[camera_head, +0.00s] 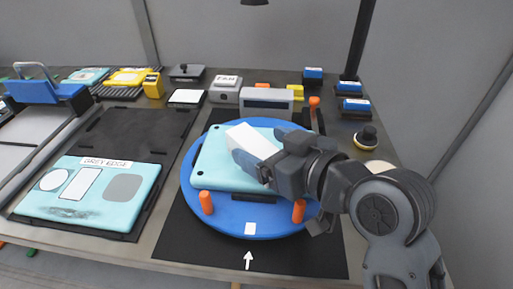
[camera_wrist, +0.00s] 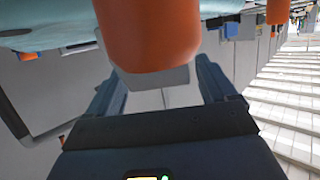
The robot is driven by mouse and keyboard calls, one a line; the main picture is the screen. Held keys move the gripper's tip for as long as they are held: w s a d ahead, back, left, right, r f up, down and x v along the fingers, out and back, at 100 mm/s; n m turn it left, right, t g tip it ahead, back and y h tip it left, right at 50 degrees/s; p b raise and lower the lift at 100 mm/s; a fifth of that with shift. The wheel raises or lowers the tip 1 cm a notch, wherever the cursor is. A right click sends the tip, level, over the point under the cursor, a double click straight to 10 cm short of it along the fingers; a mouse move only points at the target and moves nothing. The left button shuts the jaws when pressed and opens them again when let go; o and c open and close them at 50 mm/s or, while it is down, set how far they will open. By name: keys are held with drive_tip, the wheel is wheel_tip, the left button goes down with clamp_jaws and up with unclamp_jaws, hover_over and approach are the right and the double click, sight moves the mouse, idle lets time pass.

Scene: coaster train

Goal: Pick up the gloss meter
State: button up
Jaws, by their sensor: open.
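A white block-shaped device (camera_head: 251,137), which looks like the gloss meter, is over the light-blue panel (camera_head: 213,166) on the blue turntable (camera_head: 233,225). No name on it can be read. My gripper (camera_head: 258,146) reaches in from the right, its fingers open on either side of the block. I cannot tell whether they touch it. In the wrist view, my gripper (camera_wrist: 160,88) has its fingers apart, with a pale grey block face (camera_wrist: 155,79) between them. A large orange peg (camera_wrist: 150,35) hides much of that block.
Orange pegs (camera_head: 206,203) stand around the turntable. A grey box with a dark front (camera_head: 267,101) stands close behind it. A labelled light-blue panel (camera_head: 124,208) lies at left. Small blue-topped blocks (camera_head: 354,104) and a black knob (camera_head: 366,138) are at right.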

drive_tip(key=shift+w+a+f, duration=0.1)
drive_tip(key=shift+w+a, duration=0.05)
drive_tip(key=shift+a, duration=0.05)
drive_tip(key=shift+c, duration=0.4)
clamp_jaws()
idle(0.3)
